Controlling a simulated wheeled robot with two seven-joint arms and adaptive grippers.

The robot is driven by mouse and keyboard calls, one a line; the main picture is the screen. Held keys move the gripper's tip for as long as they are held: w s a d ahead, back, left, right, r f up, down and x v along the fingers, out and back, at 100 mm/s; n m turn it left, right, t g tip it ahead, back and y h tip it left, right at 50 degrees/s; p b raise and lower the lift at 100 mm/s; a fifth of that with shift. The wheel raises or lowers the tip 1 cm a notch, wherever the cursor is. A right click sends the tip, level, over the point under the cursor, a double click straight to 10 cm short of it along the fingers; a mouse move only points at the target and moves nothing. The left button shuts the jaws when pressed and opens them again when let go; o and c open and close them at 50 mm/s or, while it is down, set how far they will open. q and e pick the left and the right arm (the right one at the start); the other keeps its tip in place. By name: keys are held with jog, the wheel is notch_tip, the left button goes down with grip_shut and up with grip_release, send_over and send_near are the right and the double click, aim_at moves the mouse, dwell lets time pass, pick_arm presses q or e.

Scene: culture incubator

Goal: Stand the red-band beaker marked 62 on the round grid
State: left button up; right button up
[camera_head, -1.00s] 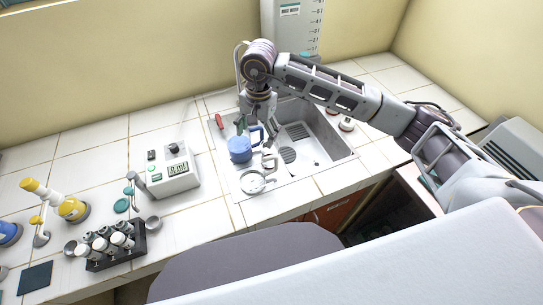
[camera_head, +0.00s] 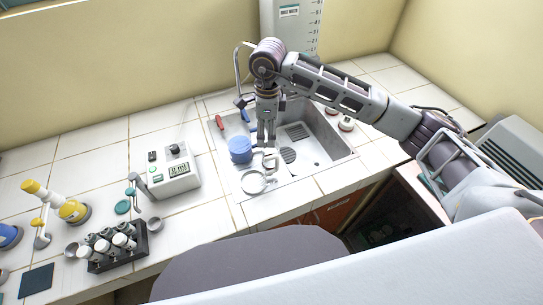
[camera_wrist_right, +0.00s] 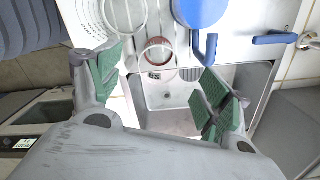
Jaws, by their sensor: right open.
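My right gripper (camera_head: 267,143) points down over the sink's left part, just right of the blue mug. Its green-padded fingers are spread with nothing between them in the right wrist view (camera_wrist_right: 160,88). A clear glass vessel with a reddish rim (camera_wrist_right: 174,62) shows beyond the fingers there; in the head view a small clear vessel (camera_head: 270,164) stands just below the gripper. No number is readable on it. A second clear round vessel (camera_head: 254,183) stands at the sink's front left. My left gripper is out of view.
The blue mug (camera_head: 240,150) is close left of the gripper. A meter box (camera_head: 171,172) and a dark tube rack (camera_head: 117,250) stand further left. The sink's right part is open.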

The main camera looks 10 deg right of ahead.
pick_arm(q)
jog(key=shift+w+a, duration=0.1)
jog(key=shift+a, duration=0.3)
pick_arm(e)
jog(key=m, duration=0.6)
jog(key=d+m, duration=0.1)
jog(key=m, duration=1.1)
jog(key=shift+d+f, duration=0.1)
jog(key=shift+d, duration=0.1)
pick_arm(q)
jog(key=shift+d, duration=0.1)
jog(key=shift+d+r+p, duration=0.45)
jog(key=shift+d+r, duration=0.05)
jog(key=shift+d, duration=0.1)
pick_arm(e)
jog(key=shift+f, duration=4.3)
